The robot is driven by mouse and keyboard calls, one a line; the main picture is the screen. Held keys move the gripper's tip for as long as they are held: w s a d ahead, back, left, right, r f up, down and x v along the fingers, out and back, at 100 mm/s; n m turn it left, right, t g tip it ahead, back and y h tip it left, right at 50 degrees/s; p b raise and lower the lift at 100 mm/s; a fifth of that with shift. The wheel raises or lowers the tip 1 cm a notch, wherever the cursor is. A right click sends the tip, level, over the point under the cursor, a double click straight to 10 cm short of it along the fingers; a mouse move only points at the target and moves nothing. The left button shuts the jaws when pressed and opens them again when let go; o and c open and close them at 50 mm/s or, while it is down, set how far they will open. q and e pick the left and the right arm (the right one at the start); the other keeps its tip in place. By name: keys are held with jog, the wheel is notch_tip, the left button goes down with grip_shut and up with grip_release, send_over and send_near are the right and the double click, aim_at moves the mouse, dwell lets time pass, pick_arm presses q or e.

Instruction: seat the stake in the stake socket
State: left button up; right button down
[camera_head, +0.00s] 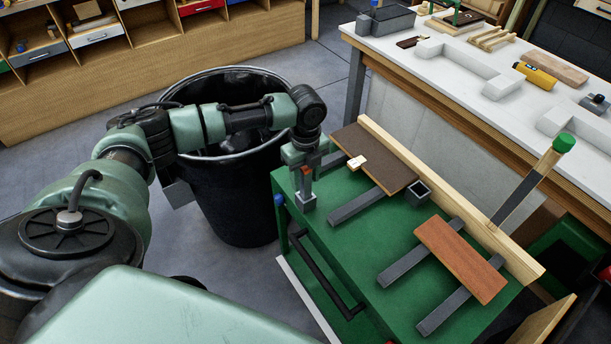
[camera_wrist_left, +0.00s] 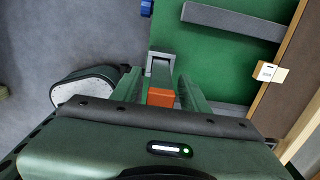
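My left gripper (camera_head: 307,176) is over the near-left corner of the green table (camera_head: 345,225), pointing down. Its fingers, also in the left wrist view (camera_wrist_left: 166,95), are closed around an upright piece with an orange-red top, which I take as the stake (camera_wrist_left: 161,97). Directly below it is a grey square block (camera_head: 308,202), which looks like the stake socket; its rim shows in the left wrist view (camera_wrist_left: 152,58). The stake's lower end seems to be at or in this block; I cannot tell how deep. My right gripper is not in view.
A dark hollow square box (camera_head: 418,193) stands mid-table. Grey bars (camera_head: 356,206) carry a dark brown board (camera_head: 373,159) and a reddish board (camera_head: 460,258) beside a long wooden rail (camera_head: 480,225). A black bin (camera_head: 240,205) stands left of the table, under my left arm.

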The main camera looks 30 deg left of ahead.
pick_arm(q)
notch_tip(320, 180, up, 12)
jog(key=shift+r+b, duration=0.2)
jog(key=shift+b, duration=0.35)
jog(key=shift+f, duration=0.1)
dwell(0.5)
